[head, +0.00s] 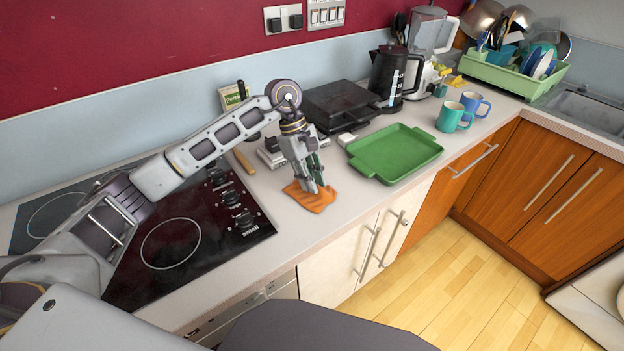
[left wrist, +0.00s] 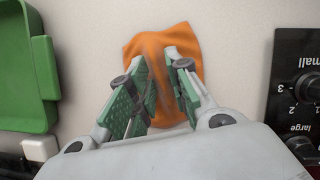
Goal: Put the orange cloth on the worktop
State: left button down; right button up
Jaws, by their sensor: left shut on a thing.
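The orange cloth (head: 310,199) lies on the pale worktop (head: 262,184), between the hob and the green tray. My left gripper (head: 318,188) points down onto the cloth with its fingertips at it. In the left wrist view, the orange cloth (left wrist: 161,52) spreads beyond the green-padded fingers of my left gripper (left wrist: 168,62). The fingers are shut on a pinched fold of the cloth, and the part between them is mostly hidden. The cloth seems to touch the worktop. My right gripper does not show.
The green tray (head: 395,152) stands right of the cloth. The black hob (head: 190,240) with knobs is on the left. A white scale-like object (head: 272,153), a black grill (head: 340,104) and a kettle (head: 388,78) stand behind. Two mugs (head: 452,117) stand farther right.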

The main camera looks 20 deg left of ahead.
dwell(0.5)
pick_arm(q)
jog(key=shift+f, duration=0.2)
jog(key=c, duration=1.3)
grip_release()
jog(key=shift+o, duration=0.2)
